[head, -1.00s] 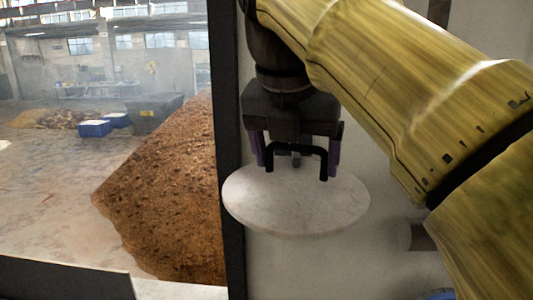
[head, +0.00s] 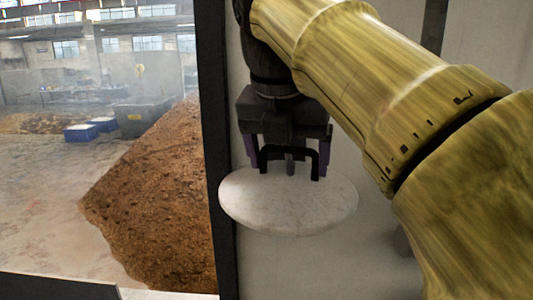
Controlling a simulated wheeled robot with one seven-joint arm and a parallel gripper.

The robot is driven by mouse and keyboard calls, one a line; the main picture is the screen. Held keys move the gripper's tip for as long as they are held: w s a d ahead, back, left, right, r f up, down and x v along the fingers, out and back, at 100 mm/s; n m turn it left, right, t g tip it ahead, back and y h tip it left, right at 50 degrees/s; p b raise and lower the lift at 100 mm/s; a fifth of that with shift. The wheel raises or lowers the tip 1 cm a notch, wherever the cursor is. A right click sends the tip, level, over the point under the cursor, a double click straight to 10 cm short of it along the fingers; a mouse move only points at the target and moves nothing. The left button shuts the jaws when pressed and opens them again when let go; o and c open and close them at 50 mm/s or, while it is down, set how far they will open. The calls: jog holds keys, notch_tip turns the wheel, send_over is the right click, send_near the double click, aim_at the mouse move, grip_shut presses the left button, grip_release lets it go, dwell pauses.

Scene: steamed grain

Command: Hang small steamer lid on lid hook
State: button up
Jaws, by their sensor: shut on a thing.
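The small steamer lid (head: 288,208) is a pale, round disc with a black bracket-shaped handle (head: 292,150) on top. My gripper (head: 290,155) is shut on the handle from above, with its purple-sided fingers on either side. The lid hangs under the gripper, roughly level, in front of a pale wall. I cannot make out the lid hook in this view. My yellow arm hides much of the right side.
A dark vertical post (head: 212,150) stands just left of the lid. Beyond it are a large brown grain heap (head: 155,195), a dark grey bin (head: 140,118) and blue boxes (head: 80,132) on an open floor. The pale wall (head: 300,265) is bare below the lid.

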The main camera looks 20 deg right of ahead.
jog(key=shift+w+d+f, duration=0.1)
jog(key=shift+w+f, duration=0.15)
jog(key=shift+f, duration=0.2)
dwell(0.5)
jog(key=o, duration=1.8)
jog(key=shift+v, duration=3.75)
